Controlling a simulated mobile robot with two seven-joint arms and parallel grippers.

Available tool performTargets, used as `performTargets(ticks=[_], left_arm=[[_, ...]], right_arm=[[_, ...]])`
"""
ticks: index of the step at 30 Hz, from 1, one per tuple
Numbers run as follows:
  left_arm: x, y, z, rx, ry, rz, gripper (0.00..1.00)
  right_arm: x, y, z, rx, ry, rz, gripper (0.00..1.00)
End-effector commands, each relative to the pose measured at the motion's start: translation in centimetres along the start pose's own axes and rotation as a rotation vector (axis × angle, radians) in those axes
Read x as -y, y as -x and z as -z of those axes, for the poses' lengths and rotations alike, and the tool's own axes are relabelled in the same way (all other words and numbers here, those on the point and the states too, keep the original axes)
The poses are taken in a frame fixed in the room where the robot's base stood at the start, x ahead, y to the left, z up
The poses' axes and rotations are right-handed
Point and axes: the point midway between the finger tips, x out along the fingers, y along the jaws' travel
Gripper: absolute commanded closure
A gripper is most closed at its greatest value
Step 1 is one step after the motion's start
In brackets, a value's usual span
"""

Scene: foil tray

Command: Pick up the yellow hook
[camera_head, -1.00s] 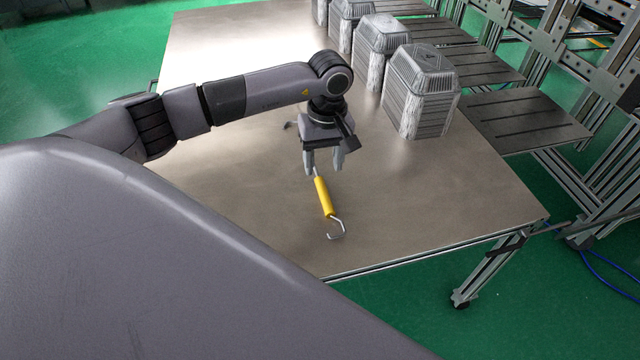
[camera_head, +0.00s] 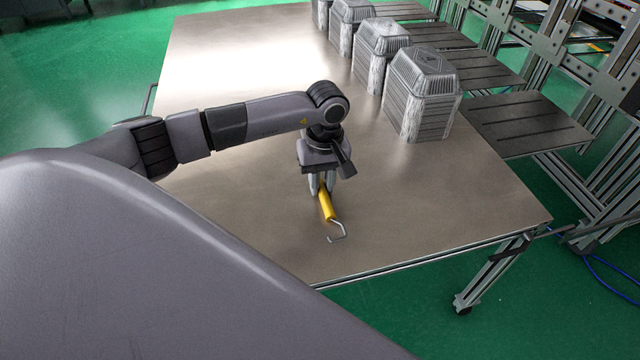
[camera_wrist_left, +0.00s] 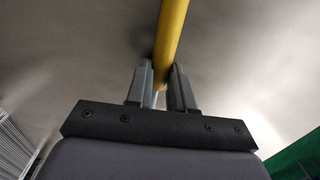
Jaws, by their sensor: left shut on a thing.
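The yellow hook (camera_head: 327,207) has a yellow handle and a bent metal end that points toward the table's front edge. My left gripper (camera_head: 323,191) points down at the hook and is shut on the upper part of its yellow handle. In the left wrist view, the yellow handle (camera_wrist_left: 170,40) runs up from between the two grey fingers (camera_wrist_left: 161,86). I cannot tell whether the hook is touching the table or just above it. The handle's far end is hidden by the gripper. My right gripper is not in view.
The metal table (camera_head: 230,60) is bare around the hook. Several stacks of foil trays (camera_head: 421,95) stand along its right back side. Racks with dark shelves (camera_head: 525,120) stand beyond the table's right edge. The floor is green.

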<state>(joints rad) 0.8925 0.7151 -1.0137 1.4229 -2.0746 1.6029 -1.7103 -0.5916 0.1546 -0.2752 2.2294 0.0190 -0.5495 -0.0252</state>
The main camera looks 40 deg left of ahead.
Motion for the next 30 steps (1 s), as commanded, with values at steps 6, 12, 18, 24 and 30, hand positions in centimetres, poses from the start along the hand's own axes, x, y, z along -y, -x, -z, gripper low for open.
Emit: performTargets(ticks=[6,12,18,24,30], left_arm=[[0.0,0.7,0.1,-0.001,0.0,-0.001,1.0],[0.1,3.4,0.1,-0.003,0.0,-0.002,1.0],[0.3,8.9,0.1,-0.005,0.0,-0.004,1.0],[0.6,14.6,0.1,-0.004,0.0,-0.003,1.0],[0.7,18.4,0.0,-0.002,0.001,-0.002,1.0]], right_arm=[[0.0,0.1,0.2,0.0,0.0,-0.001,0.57],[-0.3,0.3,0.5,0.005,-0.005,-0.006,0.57],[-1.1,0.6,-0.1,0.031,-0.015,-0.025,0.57],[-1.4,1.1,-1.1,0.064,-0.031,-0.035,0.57],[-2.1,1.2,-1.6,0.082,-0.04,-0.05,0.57]])
